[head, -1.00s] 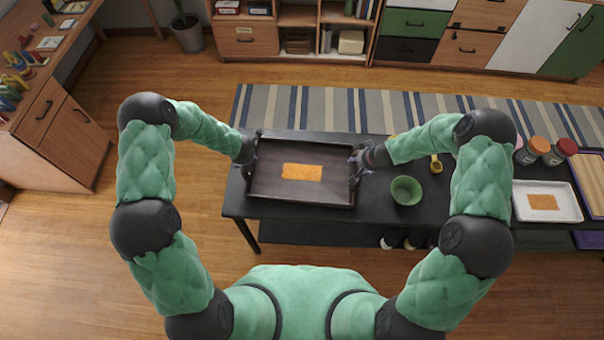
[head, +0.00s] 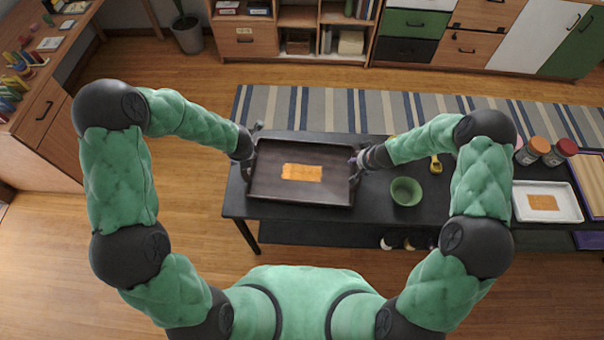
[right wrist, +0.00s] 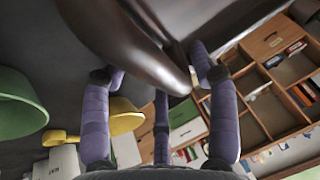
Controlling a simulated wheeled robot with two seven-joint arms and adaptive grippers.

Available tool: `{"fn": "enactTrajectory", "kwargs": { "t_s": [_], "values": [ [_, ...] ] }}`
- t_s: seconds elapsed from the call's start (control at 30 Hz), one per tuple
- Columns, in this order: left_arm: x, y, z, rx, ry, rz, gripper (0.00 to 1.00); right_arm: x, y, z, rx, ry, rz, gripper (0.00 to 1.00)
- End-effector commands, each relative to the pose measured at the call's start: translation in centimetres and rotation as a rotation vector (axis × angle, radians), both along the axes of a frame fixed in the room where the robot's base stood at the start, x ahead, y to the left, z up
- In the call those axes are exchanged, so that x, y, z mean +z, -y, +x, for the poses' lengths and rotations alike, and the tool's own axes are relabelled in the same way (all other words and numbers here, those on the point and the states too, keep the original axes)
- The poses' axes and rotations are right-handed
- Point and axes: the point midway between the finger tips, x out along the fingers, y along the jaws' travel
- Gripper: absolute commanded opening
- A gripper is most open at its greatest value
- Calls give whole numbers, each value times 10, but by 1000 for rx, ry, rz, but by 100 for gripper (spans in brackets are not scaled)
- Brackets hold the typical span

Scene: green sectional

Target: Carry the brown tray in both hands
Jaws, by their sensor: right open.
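The brown tray (head: 322,152) lies flat on the black table, with an orange rectangle (head: 302,172) on its floor. My right gripper (head: 357,160) is at the tray's right side. In the right wrist view its purple fingers (right wrist: 163,80) are spread apart on either side of the tray's dark brown rim or handle (right wrist: 165,55). Whether they touch it I cannot tell. My left gripper (head: 252,152) is at the tray's left side. It is small and dark there, and its finger opening is unclear.
The black table (head: 300,222) also holds a green bowl (head: 406,191) right of the tray and a yellow object (head: 435,165) behind the bowl. A white tray (head: 525,212) and jars (head: 538,146) stand farther right. Shelves line the back; wood floor is open at left.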

Motion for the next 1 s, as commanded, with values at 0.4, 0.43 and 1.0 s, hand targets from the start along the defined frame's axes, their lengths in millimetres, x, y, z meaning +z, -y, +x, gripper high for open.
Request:
{"fn": "enactTrajectory", "kwargs": {
  "t_s": [0.4,0.43,1.0],
  "values": [
    [8,2,-4,0,-1,0,60,28,5,-11,-1,3,0,60],
    [8,2,-4,0,-1,0,60,33,6,-13,-1,3,0,60],
    [8,2,-4,1,-1,0,60,100,18,-43,-1,1,0,60]
  ]
}}
